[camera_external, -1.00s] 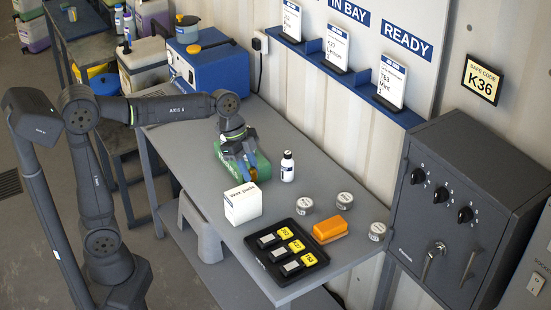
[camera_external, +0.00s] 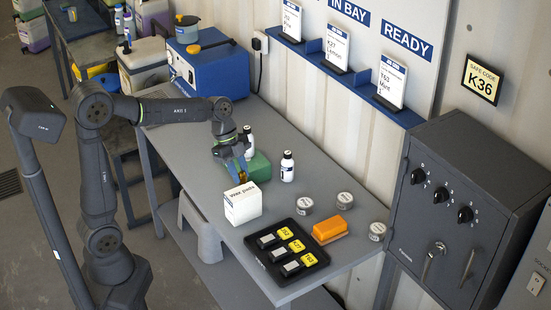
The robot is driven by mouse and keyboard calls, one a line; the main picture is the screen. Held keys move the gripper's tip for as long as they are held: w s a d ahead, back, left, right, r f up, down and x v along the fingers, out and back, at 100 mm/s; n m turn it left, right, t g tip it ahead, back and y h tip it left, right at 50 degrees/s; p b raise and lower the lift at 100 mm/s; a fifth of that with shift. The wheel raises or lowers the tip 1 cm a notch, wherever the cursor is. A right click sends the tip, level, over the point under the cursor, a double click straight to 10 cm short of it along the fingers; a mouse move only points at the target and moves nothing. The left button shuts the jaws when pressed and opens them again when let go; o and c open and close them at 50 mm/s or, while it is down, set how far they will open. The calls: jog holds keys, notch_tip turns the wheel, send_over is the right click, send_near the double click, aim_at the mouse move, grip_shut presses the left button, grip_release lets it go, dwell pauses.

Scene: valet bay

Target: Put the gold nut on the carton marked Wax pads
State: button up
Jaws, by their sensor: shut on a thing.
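The white carton marked Wax pads (camera_external: 243,207) stands upright on the grey table, left of the black tray. My gripper (camera_external: 239,172) is just above and behind the carton's top, pointing down. It is shut on the gold nut (camera_external: 242,178), a small gold bit at the fingertips, mostly hidden by the fingers. The nut appears apart from the carton, though the exact gap is hard to tell.
Round tins (camera_external: 305,206), an orange block (camera_external: 332,230) and the black tray (camera_external: 286,284) with yellow-tagged items are to the right. A blue machine (camera_external: 212,68) stands at the back.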

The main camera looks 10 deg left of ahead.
aim_at(241, 190)
jog(key=shift+w+f, duration=0.1)
jog(key=shift+f, duration=1.95)
jog(key=shift+f, duration=0.2)
jog(key=o, duration=1)
jog(key=shift+r, duration=0.1)
jog(key=v, duration=1.2)
jog(key=shift+r, duration=0.1)
